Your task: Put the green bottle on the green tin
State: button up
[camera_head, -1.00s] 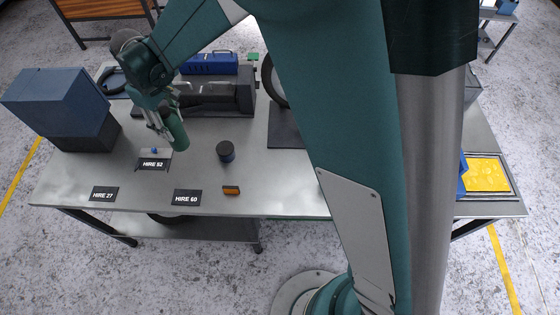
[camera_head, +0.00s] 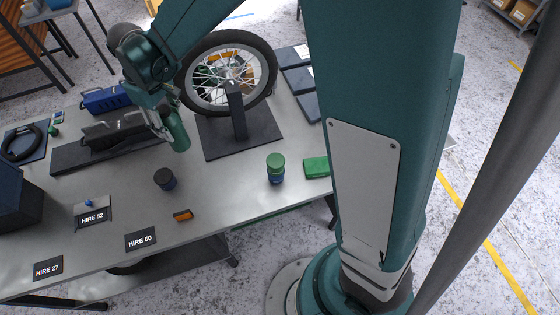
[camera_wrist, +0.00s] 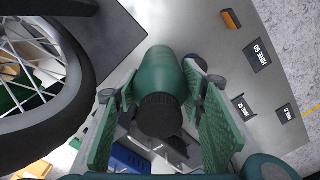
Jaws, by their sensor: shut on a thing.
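My gripper (camera_head: 167,122) is shut on the green bottle (camera_head: 179,134) and holds it tilted above the table, left of the wheel stand. In the wrist view the bottle (camera_wrist: 160,72) lies between the two green finger pads, its dark cap toward the camera. The green tin (camera_head: 275,161) stands upright on the table at the right; its lower part is blue, and I cannot tell whether that is a second tin. The tin is well to the right of my gripper, apart from it. I do not make it out in the wrist view.
A spoked wheel (camera_head: 268,88) on a dark stand rises between gripper and tin. A black-topped tin (camera_head: 165,179), an orange block (camera_head: 183,215) and hire signs (camera_head: 140,239) lie at the front. Bare table lies before the wheel stand.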

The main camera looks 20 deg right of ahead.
jog(key=d+m, duration=0.3)
jog(key=d, duration=1.2)
jog(key=s+d+m, duration=0.2)
jog(key=s+d, duration=0.4)
jog(key=d, duration=0.4)
jog(key=s+d+m+b, duration=0.1)
jog(key=s+d+m, duration=0.2)
jog(key=s+d, duration=0.3)
jog(key=s+d+f+m, duration=0.1)
jog(key=s+d+m, duration=0.2)
jog(key=d, duration=1.1)
jog(key=shift+s, duration=1.65)
jog(key=shift+f, duration=0.15)
notch_tip(320, 180, down, 6)
jog(key=b, duration=0.1)
jog(key=shift+f, duration=0.1)
